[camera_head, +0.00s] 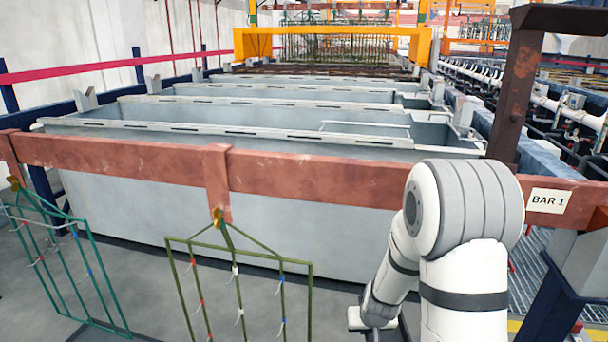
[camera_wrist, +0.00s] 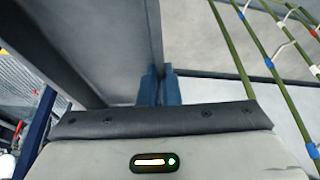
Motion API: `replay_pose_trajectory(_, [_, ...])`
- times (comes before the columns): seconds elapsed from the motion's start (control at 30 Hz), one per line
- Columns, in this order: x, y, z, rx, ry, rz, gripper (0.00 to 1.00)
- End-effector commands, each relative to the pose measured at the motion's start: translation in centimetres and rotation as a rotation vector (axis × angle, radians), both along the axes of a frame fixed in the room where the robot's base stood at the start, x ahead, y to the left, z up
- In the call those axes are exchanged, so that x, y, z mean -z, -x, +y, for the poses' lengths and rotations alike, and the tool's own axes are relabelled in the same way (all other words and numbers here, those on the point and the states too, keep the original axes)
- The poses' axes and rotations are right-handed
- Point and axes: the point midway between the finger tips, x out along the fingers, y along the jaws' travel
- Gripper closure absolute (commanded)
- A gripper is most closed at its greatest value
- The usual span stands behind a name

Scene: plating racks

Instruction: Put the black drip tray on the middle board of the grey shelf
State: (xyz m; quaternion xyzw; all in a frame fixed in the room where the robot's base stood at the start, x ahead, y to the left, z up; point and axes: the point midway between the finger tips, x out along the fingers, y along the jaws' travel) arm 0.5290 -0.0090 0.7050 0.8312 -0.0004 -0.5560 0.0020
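My gripper (camera_wrist: 160,88) shows in the wrist view, with two blue fingers close together. They are closed on the rim of a dark grey, flat tray-like panel with raised edges, which I take to be the black drip tray (camera_wrist: 95,40). The tray reaches away from the fingers to the upper left, and its far end is cut off by the frame. In the head view my arm hangs down at the lower right and hides most of the gripper and tray. The grey shelf is not in view.
A red-brown bar (camera_head: 330,178) labelled BAR 1 crosses in front of grey tanks (camera_head: 140,210). A green rack (camera_head: 310,300) and a teal rack (camera_head: 100,270) hang from it. The green rack is close to the gripper's right in the wrist view. Grey floor lies below.

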Motion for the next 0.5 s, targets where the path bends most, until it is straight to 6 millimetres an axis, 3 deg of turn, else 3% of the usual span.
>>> replay_pose_trajectory(0.03, [-2.1, 0.2, 0.0, 0.01, -0.003, 0.003, 1.0])
replay_pose_trajectory(0.2, [-4.6, 0.5, 0.1, 0.001, -0.006, 0.001, 1.0])
replay_pose_trajectory(0.5, [-7.0, 1.1, 0.1, 0.001, -0.005, 0.0, 1.0])
